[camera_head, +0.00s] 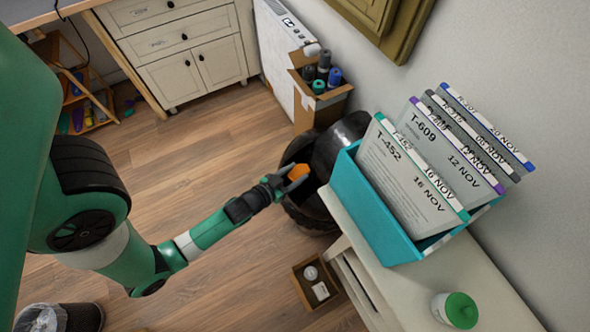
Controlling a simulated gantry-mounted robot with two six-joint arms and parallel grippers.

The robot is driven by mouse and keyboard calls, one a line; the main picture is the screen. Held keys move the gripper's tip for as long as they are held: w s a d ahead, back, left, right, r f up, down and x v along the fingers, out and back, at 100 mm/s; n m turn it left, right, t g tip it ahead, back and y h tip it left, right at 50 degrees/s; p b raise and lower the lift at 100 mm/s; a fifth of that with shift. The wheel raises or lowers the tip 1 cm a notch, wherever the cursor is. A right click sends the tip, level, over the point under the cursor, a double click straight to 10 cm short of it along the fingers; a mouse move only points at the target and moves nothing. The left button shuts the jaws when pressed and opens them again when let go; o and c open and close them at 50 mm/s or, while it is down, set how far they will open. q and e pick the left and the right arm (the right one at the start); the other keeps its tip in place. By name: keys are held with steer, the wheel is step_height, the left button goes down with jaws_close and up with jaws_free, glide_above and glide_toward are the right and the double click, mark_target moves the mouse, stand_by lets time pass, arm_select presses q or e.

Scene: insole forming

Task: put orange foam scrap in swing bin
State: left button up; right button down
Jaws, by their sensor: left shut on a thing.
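The orange foam scrap (299,172) is a small orange piece held between the fingers of my left gripper (290,176). The gripper is shut on it. It is over or just in front of the dark swing bin (343,143), a black round container standing on the floor against the wall. The bin's lid looks tilted and its dark opening shows behind the gripper. I cannot tell the exact height of the scrap above the opening. My right gripper is not in view.
A teal file box (372,207) with upright labelled cards stands on a white shelf unit (405,290), right of the bin. A green-lidded jar (460,310) is in front. A cardboard box (320,105) holds rolls behind the bin. A small wooden tray (300,283) lies below.

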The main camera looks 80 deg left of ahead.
arm_select(q)
step_height(320, 180, down, 9)
steer(key=b, duration=0.7)
steer(key=shift+b, duration=0.3)
steer(key=o, duration=1.4)
